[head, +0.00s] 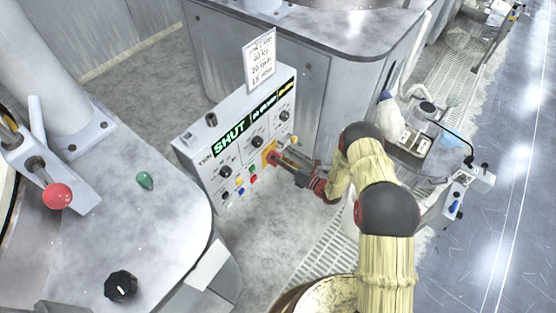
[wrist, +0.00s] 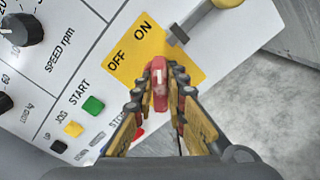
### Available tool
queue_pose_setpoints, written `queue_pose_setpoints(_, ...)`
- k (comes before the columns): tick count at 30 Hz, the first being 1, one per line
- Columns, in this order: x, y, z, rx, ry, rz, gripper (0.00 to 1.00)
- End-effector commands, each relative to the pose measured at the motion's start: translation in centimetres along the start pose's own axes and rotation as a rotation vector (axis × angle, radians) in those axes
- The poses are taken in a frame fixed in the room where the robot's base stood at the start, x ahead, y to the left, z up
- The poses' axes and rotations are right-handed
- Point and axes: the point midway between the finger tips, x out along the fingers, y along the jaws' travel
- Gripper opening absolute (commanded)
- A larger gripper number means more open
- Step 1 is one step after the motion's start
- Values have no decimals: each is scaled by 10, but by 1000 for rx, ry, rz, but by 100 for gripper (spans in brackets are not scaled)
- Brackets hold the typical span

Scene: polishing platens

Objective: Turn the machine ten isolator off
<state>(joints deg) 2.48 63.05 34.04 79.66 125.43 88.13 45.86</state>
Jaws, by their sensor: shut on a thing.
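The isolator is a red handle (wrist: 160,88) on a yellow plate (wrist: 135,45) marked OFF and ON, on the sloping face of a white control box. The plate also shows in the head view (head: 268,152), at the box's lower right. My gripper (wrist: 160,95) is shut on the red handle, with a finger on each side of it. In the head view my gripper (head: 281,162) reaches the plate from the right. The fingers hide part of the handle, and I cannot tell for sure which word it points to.
The control box (head: 205,180) has a lit SHUT display (head: 230,138), black knobs, and coloured buttons including a green START button (wrist: 93,105) beside the gripper. A grey metal tab (wrist: 178,35) stands near the plate's edge. A printed card (head: 260,60) rises behind the box.

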Motion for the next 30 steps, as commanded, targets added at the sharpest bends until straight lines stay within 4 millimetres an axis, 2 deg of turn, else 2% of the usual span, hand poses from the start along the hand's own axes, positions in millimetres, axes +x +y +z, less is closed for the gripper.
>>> queue_pose_setpoints(8, 0, 0, -1, -152, 0, -2, 0)
queue_pose_setpoints(30, 0, 3, -2, -848, -1, -1, 0)
